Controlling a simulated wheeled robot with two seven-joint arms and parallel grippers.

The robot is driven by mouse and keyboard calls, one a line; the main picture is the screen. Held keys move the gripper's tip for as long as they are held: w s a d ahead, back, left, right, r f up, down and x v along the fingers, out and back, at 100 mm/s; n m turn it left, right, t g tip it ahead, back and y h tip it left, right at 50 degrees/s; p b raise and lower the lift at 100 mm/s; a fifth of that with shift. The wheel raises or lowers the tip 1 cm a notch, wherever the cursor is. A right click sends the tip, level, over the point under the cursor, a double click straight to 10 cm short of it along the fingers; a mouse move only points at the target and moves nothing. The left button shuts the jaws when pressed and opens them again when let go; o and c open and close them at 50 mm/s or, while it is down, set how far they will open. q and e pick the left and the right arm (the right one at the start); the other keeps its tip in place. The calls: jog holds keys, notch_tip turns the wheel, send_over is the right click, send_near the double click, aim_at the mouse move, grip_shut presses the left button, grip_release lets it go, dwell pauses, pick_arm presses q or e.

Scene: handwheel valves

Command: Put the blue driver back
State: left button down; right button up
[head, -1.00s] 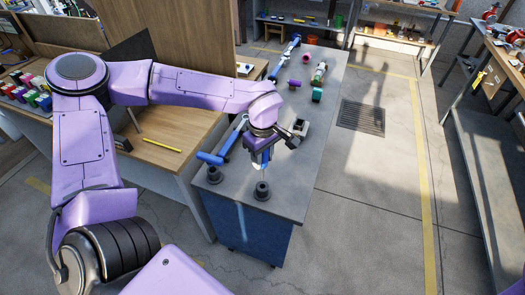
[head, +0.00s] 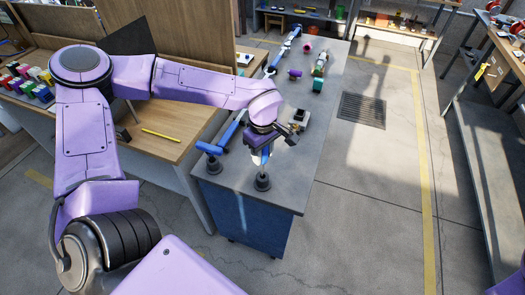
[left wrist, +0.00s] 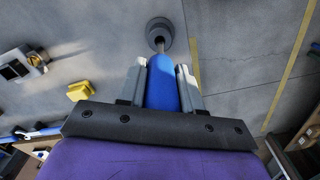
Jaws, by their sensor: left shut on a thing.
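My left gripper (head: 261,151) is shut on the blue driver, whose blue handle (left wrist: 162,85) shows between the two grey fingers in the left wrist view. In the head view the driver hangs below my gripper, over a dark round holder (head: 262,183) near the front end of the grey bench (head: 285,185). The holder (left wrist: 159,32) also shows in the left wrist view, straight beyond the handle, with a dark hole. I cannot tell whether the driver's tip is in the hole. My right gripper is not in view.
A second round holder (head: 214,168) stands to the left, with a blue bar-shaped object (head: 209,148) by it. A yellow block (left wrist: 80,91) lies near my gripper. Several coloured parts lie further back on the bench. A wooden table (head: 165,150) adjoins on the left.

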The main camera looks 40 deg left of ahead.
aim_at(263, 165)
pick_arm(q)
jog(key=shift+f+b, duration=1.1)
jog(key=shift+f, duration=1.8)
grip_release()
notch_tip(263, 165, up, 8)
jog(key=p, duration=0.8)
jog(key=shift+f, duration=0.2)
jog(key=shift+r+p, duration=0.85)
jog(key=shift+r, duration=0.4)
notch_tip(263, 165, up, 11)
jog(key=shift+f+b, duration=0.2)
jog(key=shift+b, duration=0.9)
